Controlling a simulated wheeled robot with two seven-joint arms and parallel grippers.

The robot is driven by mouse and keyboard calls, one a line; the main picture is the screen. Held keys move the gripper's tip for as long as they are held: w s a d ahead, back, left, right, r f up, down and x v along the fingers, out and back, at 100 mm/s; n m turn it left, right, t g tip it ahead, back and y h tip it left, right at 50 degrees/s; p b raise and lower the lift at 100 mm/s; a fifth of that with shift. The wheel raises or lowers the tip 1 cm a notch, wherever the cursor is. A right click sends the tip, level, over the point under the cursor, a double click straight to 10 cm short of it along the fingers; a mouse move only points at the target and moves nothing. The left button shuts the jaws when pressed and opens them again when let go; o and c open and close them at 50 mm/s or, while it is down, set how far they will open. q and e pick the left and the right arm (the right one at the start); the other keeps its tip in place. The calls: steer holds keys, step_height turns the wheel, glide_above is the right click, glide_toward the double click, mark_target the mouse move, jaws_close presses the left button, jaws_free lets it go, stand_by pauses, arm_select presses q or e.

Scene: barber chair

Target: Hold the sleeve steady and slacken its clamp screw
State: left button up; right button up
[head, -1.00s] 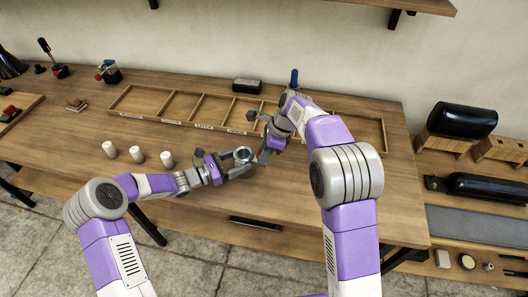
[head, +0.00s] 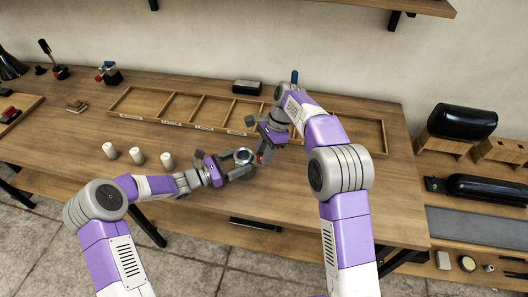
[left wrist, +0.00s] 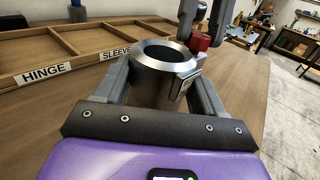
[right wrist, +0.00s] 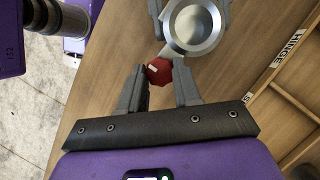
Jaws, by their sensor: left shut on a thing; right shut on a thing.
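The sleeve is a grey metal ring-shaped part (head: 243,154) above the middle of the bench. In the left wrist view its body (left wrist: 150,88) stands between my fingers, its round opening facing up. My left gripper (head: 238,166) is shut on the sleeve from the left. The clamp screw has a red knob (right wrist: 158,71), at the sleeve's clamp side; it also shows in the left wrist view (left wrist: 199,41). My right gripper (right wrist: 160,82) is shut on this red knob, coming from above and right in the head view. The screw's shaft is mostly hidden.
A wooden divided tray (head: 150,118) lies behind the grippers, with compartment labels including HINGE (left wrist: 47,72) and SLEEVE (left wrist: 117,50). Several white cylinders (head: 137,155) stand left of my left gripper. A black block (head: 246,87) sits behind the tray. The bench front is clear.

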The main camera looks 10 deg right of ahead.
stand_by(0.3)
steer(key=o, duration=1.1)
steer(key=shift+c, duration=0.2)
steer(key=shift+r, duration=0.1)
steer(key=v, duration=1.1)
steer(key=shift+r, duration=0.4)
steer(key=shift+d, duration=0.15)
arm_select(q)
steer(key=o, duration=1.4)
